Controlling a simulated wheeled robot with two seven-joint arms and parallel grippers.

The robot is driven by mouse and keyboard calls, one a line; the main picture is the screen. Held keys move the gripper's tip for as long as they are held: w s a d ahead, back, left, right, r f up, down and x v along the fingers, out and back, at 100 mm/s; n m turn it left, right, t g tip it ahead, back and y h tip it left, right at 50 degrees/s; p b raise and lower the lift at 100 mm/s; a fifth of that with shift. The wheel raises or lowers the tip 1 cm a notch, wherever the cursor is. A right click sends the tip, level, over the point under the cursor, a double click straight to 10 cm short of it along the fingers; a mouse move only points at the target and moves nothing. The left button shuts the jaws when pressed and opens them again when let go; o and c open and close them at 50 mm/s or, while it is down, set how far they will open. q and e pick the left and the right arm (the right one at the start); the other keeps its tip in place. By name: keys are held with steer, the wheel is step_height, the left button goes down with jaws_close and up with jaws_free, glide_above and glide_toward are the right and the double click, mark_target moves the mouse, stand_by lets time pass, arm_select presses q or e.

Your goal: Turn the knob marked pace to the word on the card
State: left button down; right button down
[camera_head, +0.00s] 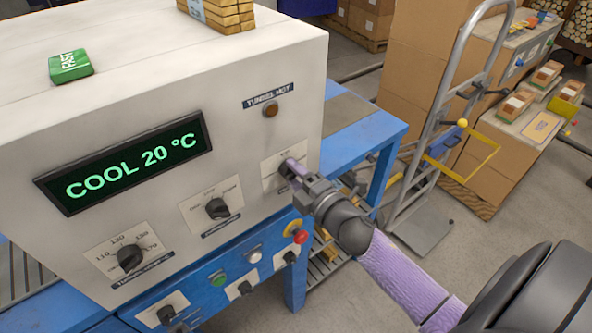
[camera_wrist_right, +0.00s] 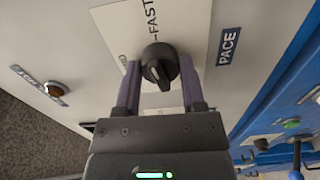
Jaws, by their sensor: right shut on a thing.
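The green card (camera_head: 71,66) lies on top of the white machine housing and reads FAST. The pace knob (camera_wrist_right: 160,66) is black and sits on a pale plate (camera_wrist_right: 122,28) beside a blue PACE label (camera_wrist_right: 229,47). The word FAST is printed on the plate close to the knob; another word is partly hidden by a finger. My right gripper (camera_head: 291,168) reaches the plate from the right in the head view. In the wrist view its purple fingers (camera_wrist_right: 160,75) are shut on the pace knob, one on each side. My left gripper is out of view.
A green display (camera_head: 126,163) reads COOL 20 °C. Two other black knobs (camera_head: 130,257) (camera_head: 217,208) are on the same panel. A blue panel below has buttons, switches and a red knob (camera_head: 300,237). A hand truck (camera_head: 440,130) stands at right by cartons.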

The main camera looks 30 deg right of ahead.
steer(key=shift+m+p, duration=0.4)
steer(key=shift+m, duration=0.6)
steer(key=shift+c, duration=0.9)
jaws_free()
steer(key=s, duration=1)
steer(key=shift+d+p, duration=0.35)
steer(key=shift+d, duration=0.1)
steer(key=shift+f, duration=0.1)
